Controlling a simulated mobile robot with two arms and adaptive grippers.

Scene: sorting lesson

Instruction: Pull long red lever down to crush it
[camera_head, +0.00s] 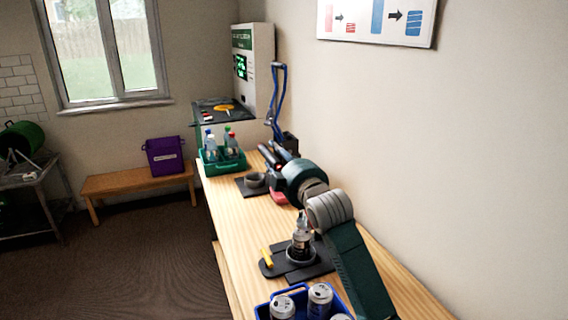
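A long blue lever (276,105) stands upright by the wall, its foot in a dark base (288,142). I see no long red lever; only a small red piece (279,197) shows low beside my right arm. My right gripper (267,154) is in front of and below the blue lever, at the far part of the bench. Its fingers are small and dark, and I cannot tell whether they touch anything. A grey ring on a black pad (243,188) lies left of my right wrist. My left gripper is out of view.
On the wooden bench (225,215) stand a green crate (206,165) of bottles, a bottle (302,242) in a ring on a black plate with a yellow handle (266,257), and a blue crate (263,311) of cans. A white machine (258,50) stands beyond.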

